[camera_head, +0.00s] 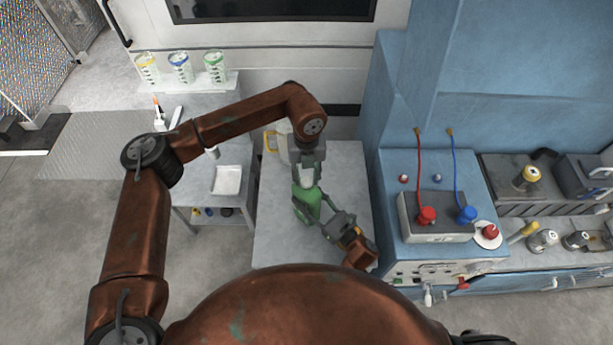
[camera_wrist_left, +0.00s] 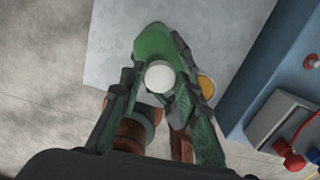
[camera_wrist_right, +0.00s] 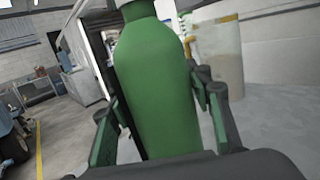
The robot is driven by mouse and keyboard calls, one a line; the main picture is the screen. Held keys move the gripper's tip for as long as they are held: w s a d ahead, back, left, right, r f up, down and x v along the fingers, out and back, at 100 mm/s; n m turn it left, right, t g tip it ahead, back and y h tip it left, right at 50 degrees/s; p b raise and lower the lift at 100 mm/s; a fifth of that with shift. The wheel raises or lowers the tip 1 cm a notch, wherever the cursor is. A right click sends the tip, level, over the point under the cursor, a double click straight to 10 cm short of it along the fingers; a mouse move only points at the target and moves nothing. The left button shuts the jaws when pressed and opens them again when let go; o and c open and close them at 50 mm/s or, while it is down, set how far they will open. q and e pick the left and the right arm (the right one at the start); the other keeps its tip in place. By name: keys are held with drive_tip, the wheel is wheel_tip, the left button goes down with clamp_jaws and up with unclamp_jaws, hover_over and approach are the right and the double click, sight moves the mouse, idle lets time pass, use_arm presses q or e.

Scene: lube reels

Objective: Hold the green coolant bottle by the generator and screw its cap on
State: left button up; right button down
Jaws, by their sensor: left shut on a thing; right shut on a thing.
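The green coolant bottle (camera_head: 308,205) stands upright on the grey table, beside the blue generator (camera_head: 435,175). My right gripper (camera_head: 322,214) is shut on the bottle's body from the front right; in the right wrist view its fingers lie on both sides of the green bottle (camera_wrist_right: 157,85). My left gripper (camera_head: 306,172) is above the bottle, pointing down, shut on the white cap (camera_wrist_left: 160,77) at the bottle's top. The left wrist view looks down on the cap between the fingers, with the green body (camera_wrist_left: 153,42) behind. The thread is hidden, so I cannot tell how far the cap is on.
A clear jug with a yellow part (camera_head: 271,141) stands at the table's back left. A white tray (camera_head: 227,180) lies on the side bench. The generator carries a battery (camera_head: 436,222) with red and blue clamps. The table's front (camera_head: 280,245) is bare.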

use_arm(q)
drive_tip(key=m, duration=0.9)
drive_tip(key=shift+m, duration=0.4)
drive_tip(key=m, duration=0.3)
drive_tip(key=shift+m, duration=0.4)
drive_tip(key=m, duration=0.7)
drive_tip(key=shift+m, duration=0.3)
drive_tip(key=m, duration=0.6)
drive_tip(key=shift+m, duration=0.3)
drive_tip(key=o, duration=0.7)
drive_tip(key=shift+f, duration=0.1)
drive_tip(key=shift+o, duration=0.2)
